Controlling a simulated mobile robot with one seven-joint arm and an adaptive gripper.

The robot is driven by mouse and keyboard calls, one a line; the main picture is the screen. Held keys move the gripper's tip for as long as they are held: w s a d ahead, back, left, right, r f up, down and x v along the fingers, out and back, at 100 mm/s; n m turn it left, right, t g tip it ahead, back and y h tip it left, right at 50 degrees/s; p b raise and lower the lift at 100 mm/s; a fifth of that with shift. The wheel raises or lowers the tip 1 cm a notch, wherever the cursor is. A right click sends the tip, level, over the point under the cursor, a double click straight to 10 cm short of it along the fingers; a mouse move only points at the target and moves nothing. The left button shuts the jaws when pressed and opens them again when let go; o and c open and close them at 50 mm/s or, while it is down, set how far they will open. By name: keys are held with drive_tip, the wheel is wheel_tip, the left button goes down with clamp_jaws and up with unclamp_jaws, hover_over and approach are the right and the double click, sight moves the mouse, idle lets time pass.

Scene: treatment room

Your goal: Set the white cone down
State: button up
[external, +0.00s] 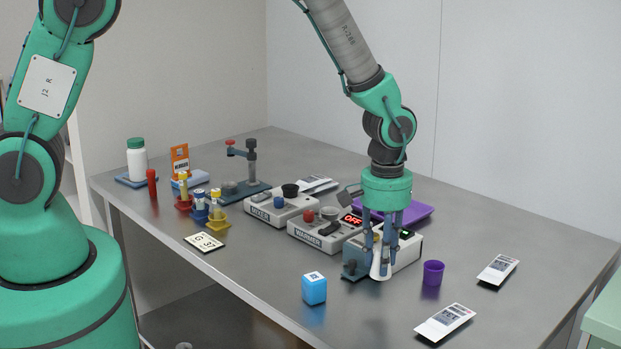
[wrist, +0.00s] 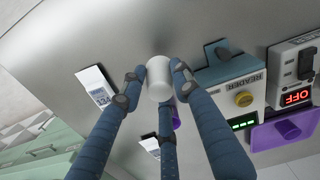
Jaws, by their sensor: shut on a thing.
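My gripper (external: 384,262) is shut on the white cone (external: 380,268), low over the steel table in front of the reader box (external: 405,250). In the wrist view the cone (wrist: 158,80) sits between the blue fingertips (wrist: 157,78), its pale round end facing the camera. A dark shadow lies on the table beside it. Its lower end is close to the table; I cannot tell whether it touches.
A purple cup (external: 433,272) stands right of the cone and a blue cube (external: 314,288) to its left. White packets (external: 445,321) lie at the front right. The warmer (external: 325,232) and purple tray (external: 412,213) are behind. Bare table (external: 375,315) lies in front.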

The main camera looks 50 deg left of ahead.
drive_tip(key=s+a, duration=0.2)
drive_tip(key=s, duration=0.9)
drive_tip(key=s+a+f, duration=0.1)
drive_tip(key=s+a, duration=0.2)
drive_tip(key=s, duration=0.7)
drive_tip(key=shift+s+f+n, duration=0.3)
drive_tip(key=shift+s, duration=0.05)
drive_tip(key=shift+a, duration=0.1)
drive_tip(key=w+d, duration=0.2)
drive_tip(key=w, duration=0.2)
drive_tip(key=w+d+f, duration=0.1)
drive_tip(key=w+d, duration=0.1)
drive_tip(key=w, duration=0.3)
drive_tip(key=w+d, duration=0.2)
drive_tip(key=w, duration=0.2)
drive_tip(key=shift+w+d+f, duration=0.2)
drive_tip(key=shift+w+d, duration=0.1)
drive_tip(key=shift+w, duration=0.1)
drive_tip(key=shift+w+d, duration=0.2)
drive_tip(key=shift+w, duration=0.05)
drive_tip(key=shift+f+b, duration=0.4)
drive_tip(key=shift+f, duration=1.4)
drive_tip(key=shift+f, duration=0.15)
